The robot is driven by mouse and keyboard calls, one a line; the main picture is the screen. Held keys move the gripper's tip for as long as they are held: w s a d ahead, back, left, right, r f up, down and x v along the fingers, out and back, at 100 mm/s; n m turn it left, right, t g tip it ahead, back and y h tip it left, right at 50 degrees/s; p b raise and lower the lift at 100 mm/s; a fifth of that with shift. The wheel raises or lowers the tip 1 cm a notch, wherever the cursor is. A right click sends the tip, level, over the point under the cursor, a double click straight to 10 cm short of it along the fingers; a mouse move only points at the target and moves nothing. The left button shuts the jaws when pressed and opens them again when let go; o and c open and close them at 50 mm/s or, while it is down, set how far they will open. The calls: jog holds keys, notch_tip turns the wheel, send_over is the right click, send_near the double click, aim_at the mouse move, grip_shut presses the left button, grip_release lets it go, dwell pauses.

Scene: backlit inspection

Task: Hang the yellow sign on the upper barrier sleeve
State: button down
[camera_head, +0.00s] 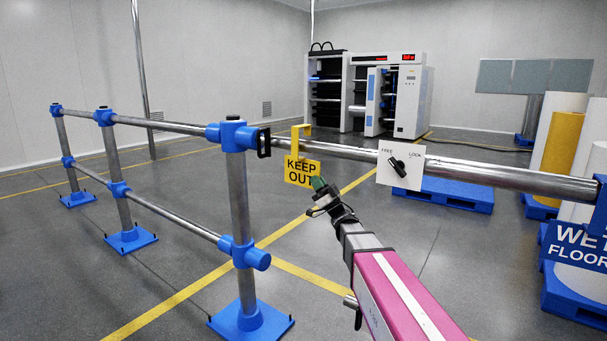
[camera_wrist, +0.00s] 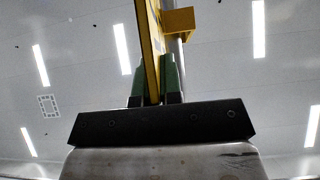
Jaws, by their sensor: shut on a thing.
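The yellow sign (camera_head: 302,171) reads KEEP OUT and hangs upright from a hook-shaped top (camera_head: 301,128). The hook's top shows just above the upper chrome rail (camera_head: 340,152) in the head view; I cannot tell whether it rests on it. My gripper (camera_head: 318,184) has green fingers shut on the sign's lower right part. In the wrist view the sign (camera_wrist: 150,45) stands nearly edge-on between the fingers (camera_wrist: 158,82), and its yellow hook (camera_wrist: 180,21) juts right, beside a grey pole-like length. The blue sleeve (camera_head: 232,135) on the near post is left of the sign.
A white FREE/LOCK plate (camera_head: 400,166) with a black knob sits on the rail to the right. A blue WET FLOOR sign (camera_head: 578,247) is at the far right. A black handle (camera_head: 264,143) is by the blue sleeve. Machines (camera_head: 390,95) stand behind; floor below is open.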

jog(key=shift+s, duration=0.1)
jog(key=s+a, duration=0.5)
jog(key=s, duration=0.3)
jog(key=shift+a, duration=0.25)
dwell(1.0)
jog(key=shift+s, duration=0.15)
dwell(1.3)
